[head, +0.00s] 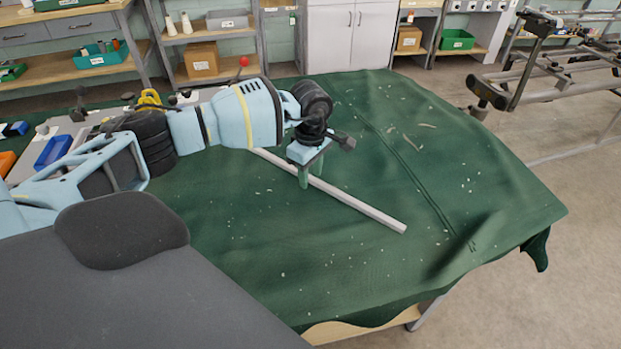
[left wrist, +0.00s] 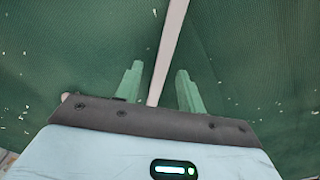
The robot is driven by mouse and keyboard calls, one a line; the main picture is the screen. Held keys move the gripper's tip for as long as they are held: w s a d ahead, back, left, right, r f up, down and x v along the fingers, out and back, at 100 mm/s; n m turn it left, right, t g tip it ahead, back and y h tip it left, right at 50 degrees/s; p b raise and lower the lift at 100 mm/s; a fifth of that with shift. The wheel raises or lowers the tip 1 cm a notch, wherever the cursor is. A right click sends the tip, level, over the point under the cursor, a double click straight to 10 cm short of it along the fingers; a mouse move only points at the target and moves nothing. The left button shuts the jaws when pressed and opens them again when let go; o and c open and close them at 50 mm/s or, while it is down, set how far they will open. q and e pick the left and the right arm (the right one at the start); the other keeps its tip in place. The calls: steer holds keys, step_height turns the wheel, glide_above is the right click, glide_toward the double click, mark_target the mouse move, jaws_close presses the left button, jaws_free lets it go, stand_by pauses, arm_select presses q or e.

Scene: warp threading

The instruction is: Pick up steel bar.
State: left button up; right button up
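The steel bar (head: 360,205) is a long, thin, pale grey bar lying slantwise on the green cloth on the table. My left gripper (head: 310,180) is over the bar, pointing down, with its green fingers at the bar's middle part. In the left wrist view the bar (left wrist: 169,50) runs between the two fingers of my left gripper (left wrist: 160,85). The fingers are apart, with a gap visible on each side of the bar. Whether the fingertips reach down to the cloth is hard to tell. My right gripper is not in view.
The green cloth (head: 480,200) is wrinkled and strewn with pale scraps. A blue bin (head: 53,151) and small items stand at the left. A metal frame (head: 560,75) stands at the right beyond the table. Shelves line the back. The cloth right of the bar is mostly free.

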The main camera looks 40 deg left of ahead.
arm_select(q)
jaws_close()
steer(key=shift+r, duration=0.15)
stand_by(1.3)
